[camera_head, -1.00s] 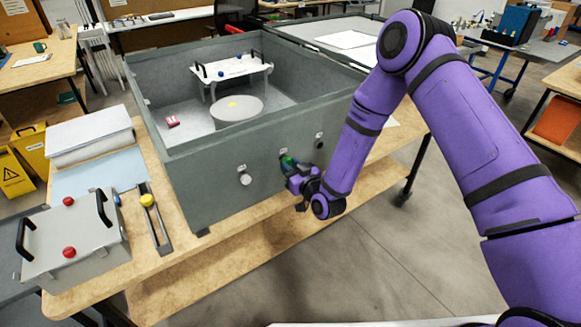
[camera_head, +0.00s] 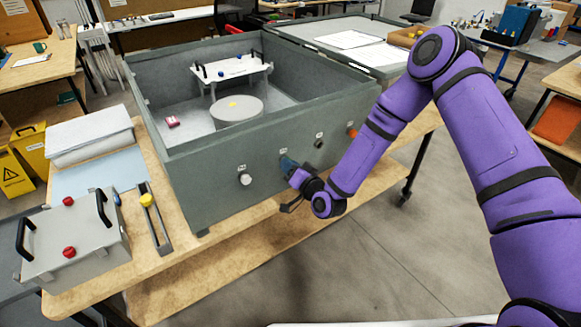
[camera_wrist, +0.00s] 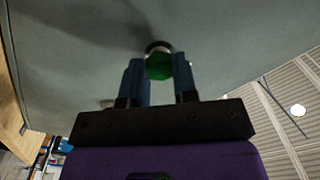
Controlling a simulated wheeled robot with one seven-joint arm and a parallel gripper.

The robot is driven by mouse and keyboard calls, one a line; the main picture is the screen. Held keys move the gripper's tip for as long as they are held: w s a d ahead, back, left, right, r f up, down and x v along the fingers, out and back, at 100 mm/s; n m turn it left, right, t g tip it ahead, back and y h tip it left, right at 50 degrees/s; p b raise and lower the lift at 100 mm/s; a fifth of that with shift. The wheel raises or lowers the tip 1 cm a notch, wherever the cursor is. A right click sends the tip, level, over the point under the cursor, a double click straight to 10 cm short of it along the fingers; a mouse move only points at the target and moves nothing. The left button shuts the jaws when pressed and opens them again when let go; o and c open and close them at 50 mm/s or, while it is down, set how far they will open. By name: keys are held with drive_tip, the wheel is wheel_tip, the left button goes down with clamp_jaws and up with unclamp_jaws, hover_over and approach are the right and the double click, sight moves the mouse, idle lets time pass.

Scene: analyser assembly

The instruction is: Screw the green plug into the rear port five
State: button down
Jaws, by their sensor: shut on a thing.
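The green plug (camera_wrist: 159,66) sits between the two blue fingers of my gripper (camera_wrist: 160,80) in the wrist view. It lies against a dark ring (camera_wrist: 158,46) on the grey-green box wall. How deep the plug sits in that port cannot be told. In the head view my gripper (camera_head: 289,165) is at the front-facing wall of the large open box (camera_head: 222,190), and its blue fingers hide the plug. My gripper is shut on the plug.
A white knob (camera_head: 245,179) is left of my gripper on the same wall. A dark fitting (camera_head: 319,140) and an orange one (camera_head: 352,132) are to the right. A grey case (camera_head: 85,240) with red knobs stands on the wooden table (camera_head: 160,275).

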drive_tip(key=m, duration=1.9)
drive_tip(key=shift+r, duration=0.25)
drive_tip(key=m, duration=0.6)
drive_tip(key=shift+m+h, duration=0.3)
drive_tip(key=shift+m, duration=0.1)
drive_tip(key=c, duration=0.8)
unclamp_jaws()
drive_tip(key=shift+c, duration=0.2)
